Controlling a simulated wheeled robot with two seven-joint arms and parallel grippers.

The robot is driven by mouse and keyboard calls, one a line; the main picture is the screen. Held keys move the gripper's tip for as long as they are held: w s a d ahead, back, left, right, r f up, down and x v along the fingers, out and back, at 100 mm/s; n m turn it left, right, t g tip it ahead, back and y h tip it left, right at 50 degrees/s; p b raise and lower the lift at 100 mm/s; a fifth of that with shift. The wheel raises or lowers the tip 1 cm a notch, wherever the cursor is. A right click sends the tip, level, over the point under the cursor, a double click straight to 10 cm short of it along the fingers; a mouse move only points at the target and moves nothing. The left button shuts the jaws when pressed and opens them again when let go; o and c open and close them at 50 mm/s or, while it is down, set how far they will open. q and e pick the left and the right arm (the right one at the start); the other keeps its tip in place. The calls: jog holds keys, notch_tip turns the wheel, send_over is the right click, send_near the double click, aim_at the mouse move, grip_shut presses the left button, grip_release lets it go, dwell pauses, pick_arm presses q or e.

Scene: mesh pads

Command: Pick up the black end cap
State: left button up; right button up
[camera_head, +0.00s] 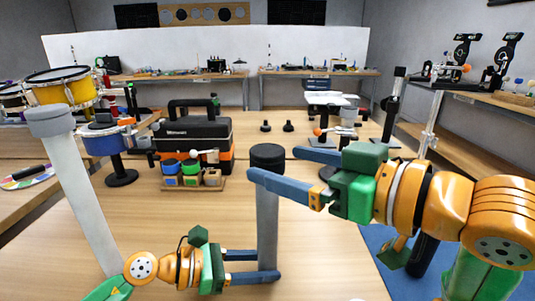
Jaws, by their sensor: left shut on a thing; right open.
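The black end cap (267,154) sits on top of an upright grey tube (268,215) at the middle of the table. My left gripper (268,265) is shut on the lower part of the tube, its blue fingers either side of it. My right gripper (273,165) is open at cap height, coming in from the right. Its near finger crosses in front of the tube just below the cap, and its far finger lies behind and to the right. I cannot tell whether either finger touches the cap.
A pale post with a grey top (80,180) stands at the left. Behind are a wooden tray (195,185) of coloured blocks, a black and orange toolbox (195,135) and a blue drum on a stand (103,140). Two small black knobs (288,126) stand farther back. The table front is mostly clear.

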aim_at(254, 151)
jog(key=r+x, duration=0.1)
jog(key=x, duration=0.6)
jog(key=shift+w+a+f, duration=0.2)
jog(key=shift+w+f, duration=0.1)
jog(key=shift+w, duration=0.2)
jog(key=shift+d, duration=0.1)
jog(key=c, duration=1.4)
